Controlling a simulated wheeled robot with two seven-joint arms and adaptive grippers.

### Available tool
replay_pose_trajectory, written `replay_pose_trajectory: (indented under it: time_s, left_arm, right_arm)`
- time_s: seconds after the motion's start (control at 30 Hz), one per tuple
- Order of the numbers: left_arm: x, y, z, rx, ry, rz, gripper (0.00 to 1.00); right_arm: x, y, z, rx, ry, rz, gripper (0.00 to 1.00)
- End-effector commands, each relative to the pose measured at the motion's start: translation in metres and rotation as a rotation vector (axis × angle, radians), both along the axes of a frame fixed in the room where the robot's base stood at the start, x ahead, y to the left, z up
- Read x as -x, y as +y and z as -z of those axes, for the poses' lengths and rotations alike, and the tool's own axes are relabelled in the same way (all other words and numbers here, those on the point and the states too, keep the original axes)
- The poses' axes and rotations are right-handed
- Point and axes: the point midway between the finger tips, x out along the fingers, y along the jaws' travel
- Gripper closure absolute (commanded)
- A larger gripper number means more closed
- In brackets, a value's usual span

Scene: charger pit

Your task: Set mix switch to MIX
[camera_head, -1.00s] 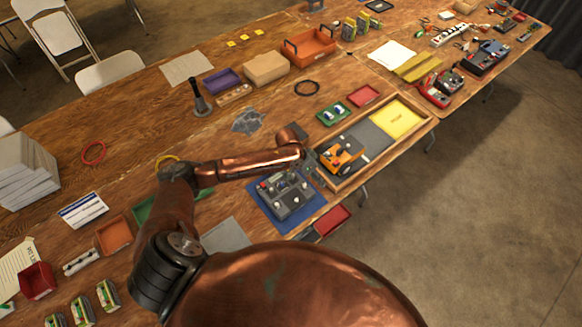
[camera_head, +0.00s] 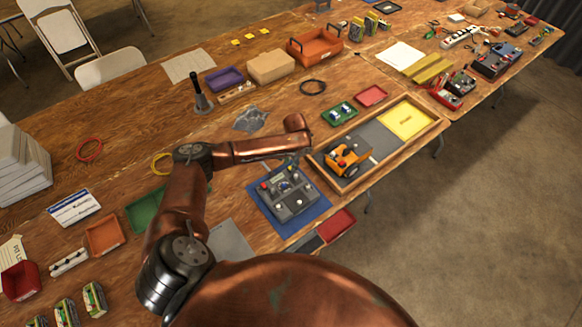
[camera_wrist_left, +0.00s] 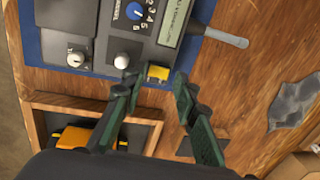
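A grey control box (camera_head: 289,196) lies on a blue mat (camera_head: 309,211) near the table's front edge, left of the framed pit. In the left wrist view, the control box (camera_wrist_left: 68,14) shows a blue numbered dial (camera_wrist_left: 135,11), a small display, pale round knobs and a yellow switch-like piece (camera_wrist_left: 158,73) at its edge. I cannot read which piece is the mix switch or its setting. My left gripper (camera_wrist_left: 157,88) is open. Its fingertips lie either side of the yellow piece in the picture; contact cannot be told. My right gripper is not in view.
A wooden-framed pit (camera_head: 365,177) with an orange vehicle (camera_head: 346,160) stands right of the control box. A grey rod (camera_wrist_left: 226,37) sticks out from the box. A silvery crumpled piece (camera_head: 251,119), a green tray (camera_head: 146,212) and a red tray (camera_head: 337,224) lie nearby.

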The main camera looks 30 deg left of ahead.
Motion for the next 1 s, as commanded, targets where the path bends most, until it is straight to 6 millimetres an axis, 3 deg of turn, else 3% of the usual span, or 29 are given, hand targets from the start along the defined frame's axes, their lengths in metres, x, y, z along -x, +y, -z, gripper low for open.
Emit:
replay_pose_trajectory:
  time_s: [0.2,0.5,0.9,1.0]
  left_arm:
    - [-0.001,0.002,0.021,0.0,0.0,0.001,0.72]
    - [-0.001,0.002,0.023,0.001,0.0,0.001,0.72]
    - [-0.001,0.002,0.023,0.001,0.0,0.001,0.99]
    - [-0.001,0.002,0.024,0.001,0.0,0.001,1.0]
  right_arm:
    - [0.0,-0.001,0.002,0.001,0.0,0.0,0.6]
    - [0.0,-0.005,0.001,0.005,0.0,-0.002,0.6]
    - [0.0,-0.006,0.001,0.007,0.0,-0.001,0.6]
    - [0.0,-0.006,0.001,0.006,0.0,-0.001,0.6]
